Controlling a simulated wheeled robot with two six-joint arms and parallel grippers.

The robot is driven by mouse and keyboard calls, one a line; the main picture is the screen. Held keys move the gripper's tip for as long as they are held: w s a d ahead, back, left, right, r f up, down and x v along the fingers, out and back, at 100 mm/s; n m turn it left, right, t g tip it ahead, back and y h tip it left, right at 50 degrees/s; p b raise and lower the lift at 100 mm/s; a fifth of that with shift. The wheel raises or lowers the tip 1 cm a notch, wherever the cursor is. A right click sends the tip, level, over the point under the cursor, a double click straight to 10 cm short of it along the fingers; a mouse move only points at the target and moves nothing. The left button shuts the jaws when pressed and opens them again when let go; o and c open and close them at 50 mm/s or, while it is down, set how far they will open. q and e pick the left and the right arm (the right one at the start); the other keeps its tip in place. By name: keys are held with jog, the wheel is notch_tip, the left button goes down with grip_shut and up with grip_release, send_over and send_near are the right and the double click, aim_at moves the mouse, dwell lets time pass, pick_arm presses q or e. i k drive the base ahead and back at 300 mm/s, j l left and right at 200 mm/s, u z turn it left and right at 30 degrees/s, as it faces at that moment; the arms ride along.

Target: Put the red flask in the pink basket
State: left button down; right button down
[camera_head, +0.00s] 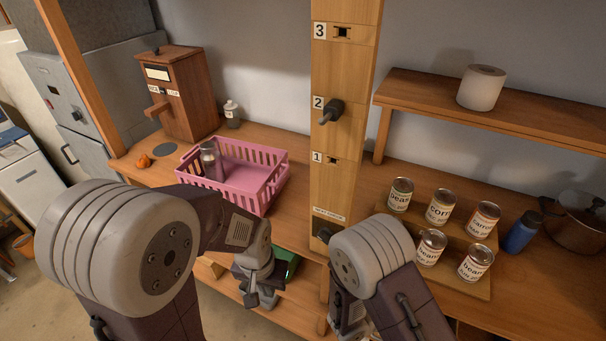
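The pink basket (262,191) stands on the wooden counter left of the middle, with slatted sides. A greyish bottle-like thing (210,160) stands upright inside its left part; its body looks dull and pinkish behind the slats. I cannot tell whether this is the red flask, and no clearly red flask shows elsewhere. My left gripper (259,299) points down in front of the counter, below and apart from the basket. Its fingers look apart, with nothing visible between them. My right gripper (348,325) is low in the middle, mostly hidden by my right arm.
Several cans (440,207) stand on a stepped rack at right, beside a blue flask (522,232) and a pot (574,222). A wooden box dispenser (180,95) stands back left. A green thing (285,263) lies below the counter.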

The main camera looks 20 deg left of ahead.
aim_at(237, 184)
jog(key=j+u, duration=0.25)
jog(key=j, duration=0.2)
jog(key=i+j+u, duration=0.25)
jog(key=j, duration=0.2)
jog(key=j+u, duration=0.25)
jog(key=j, duration=0.2)
jog(key=i+j+u, duration=0.25)
jog(key=j, duration=0.15)
jog(key=i+j+u, duration=0.25)
jog(key=j, duration=0.15)
jog(key=k, duration=0.1)
